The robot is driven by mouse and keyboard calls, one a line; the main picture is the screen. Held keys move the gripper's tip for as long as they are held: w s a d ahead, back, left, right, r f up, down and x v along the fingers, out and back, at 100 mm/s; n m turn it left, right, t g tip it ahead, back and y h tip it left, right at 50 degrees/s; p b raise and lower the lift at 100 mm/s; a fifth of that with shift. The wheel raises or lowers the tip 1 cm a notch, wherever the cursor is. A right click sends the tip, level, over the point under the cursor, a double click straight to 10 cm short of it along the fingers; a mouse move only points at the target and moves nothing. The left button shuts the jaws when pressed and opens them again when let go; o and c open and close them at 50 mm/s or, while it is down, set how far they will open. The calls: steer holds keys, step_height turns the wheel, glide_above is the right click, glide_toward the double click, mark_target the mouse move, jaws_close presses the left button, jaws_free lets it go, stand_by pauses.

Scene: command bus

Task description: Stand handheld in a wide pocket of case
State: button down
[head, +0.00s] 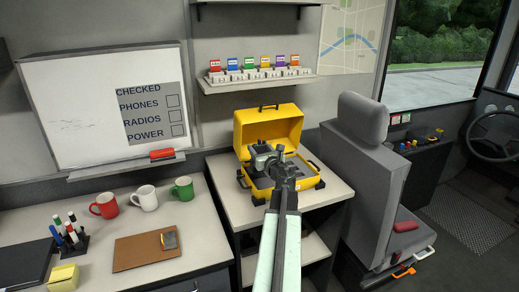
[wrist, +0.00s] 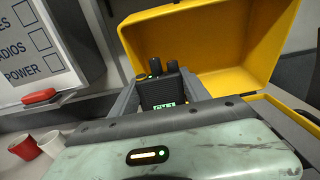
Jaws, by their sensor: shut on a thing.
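The yellow case (head: 268,122) stands open on the side counter, its lid raised at the back and dark padding inside. Its open lid fills the back of the wrist view (wrist: 225,35). My gripper (head: 266,160) is over the case. In the wrist view my gripper (wrist: 160,92) is shut on a black handheld (wrist: 158,88) with a short antenna, knobs on top and a small green-lit label. The handheld's lower part is hidden behind my gripper body. I cannot tell whether it touches the case, and the pockets are mostly hidden.
A shelf (head: 255,84) with several coloured tagged units hangs above the case. A grey seat (head: 363,165) stands close on the right. The left desk holds a red mug (head: 104,206), a white mug (head: 146,198), a green mug (head: 183,188) and a clipboard (head: 135,252).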

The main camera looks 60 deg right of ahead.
steer(key=shift+f+b, duration=2.85)
steer(key=shift+f, duration=0.25)
steer(key=shift+f, duration=0.15)
steer(key=shift+c, duration=2.2)
jaws_free()
steer(key=v, duration=0.8)
steer(key=shift+w, duration=0.1)
